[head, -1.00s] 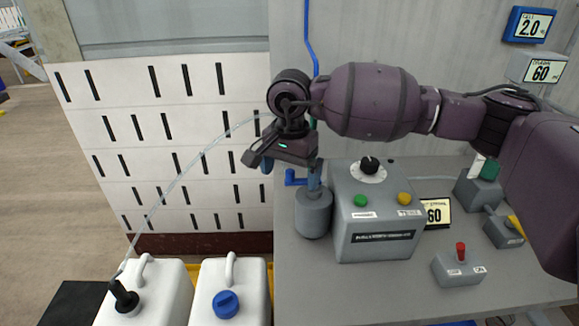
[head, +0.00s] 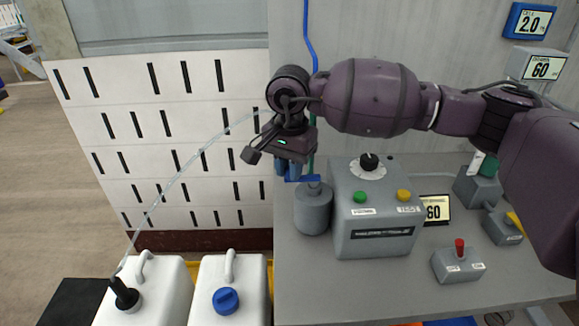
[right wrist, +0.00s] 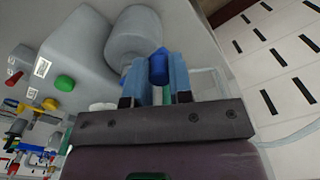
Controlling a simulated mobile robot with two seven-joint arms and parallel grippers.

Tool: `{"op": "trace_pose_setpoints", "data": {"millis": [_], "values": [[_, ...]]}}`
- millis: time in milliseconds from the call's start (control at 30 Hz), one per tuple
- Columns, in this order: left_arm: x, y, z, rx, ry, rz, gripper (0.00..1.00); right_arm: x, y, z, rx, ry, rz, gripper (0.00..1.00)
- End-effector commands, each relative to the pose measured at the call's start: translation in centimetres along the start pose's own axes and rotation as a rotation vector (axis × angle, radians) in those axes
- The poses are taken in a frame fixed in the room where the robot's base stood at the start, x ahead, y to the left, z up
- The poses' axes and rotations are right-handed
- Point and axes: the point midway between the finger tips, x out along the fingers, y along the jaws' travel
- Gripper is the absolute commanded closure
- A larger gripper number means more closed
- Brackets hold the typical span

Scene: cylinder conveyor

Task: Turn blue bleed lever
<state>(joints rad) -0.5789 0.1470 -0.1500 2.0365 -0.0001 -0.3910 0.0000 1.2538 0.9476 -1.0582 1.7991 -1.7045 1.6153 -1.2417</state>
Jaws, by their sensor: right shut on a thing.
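The blue bleed lever (head: 309,179) sits beside the grey cylinder (head: 313,210) at the left edge of the bench. My right gripper (head: 288,170) reaches it from above and hides part of it. In the right wrist view, the lever's blue end (right wrist: 158,66) shows between the two light blue fingers of my right gripper (right wrist: 160,78), which are shut on it. My left gripper is in neither view.
A grey control box (head: 375,215) with a black knob and green and yellow buttons stands right of the cylinder. White jugs (head: 230,275) stand below left. A red-lever box (head: 458,265) is at right; clear bench lies in front.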

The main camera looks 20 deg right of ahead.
Motion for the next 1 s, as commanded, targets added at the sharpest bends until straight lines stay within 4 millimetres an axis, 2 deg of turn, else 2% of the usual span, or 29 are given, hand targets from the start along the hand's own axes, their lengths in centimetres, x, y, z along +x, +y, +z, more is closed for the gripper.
{"op": "trace_pose_setpoints", "data": {"millis": [100, 600, 1000], "values": [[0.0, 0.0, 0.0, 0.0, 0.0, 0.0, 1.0, 0.0, 0.0, 0.0, 0.0, 0.0, 0.0, 0.88], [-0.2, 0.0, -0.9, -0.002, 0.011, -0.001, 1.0, -0.1, 0.9, 1.1, 0.0, 0.0, 0.0, 0.87], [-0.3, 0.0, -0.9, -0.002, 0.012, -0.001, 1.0, 0.0, 1.1, 1.2, 0.0, 0.001, 0.001, 0.87]]}}
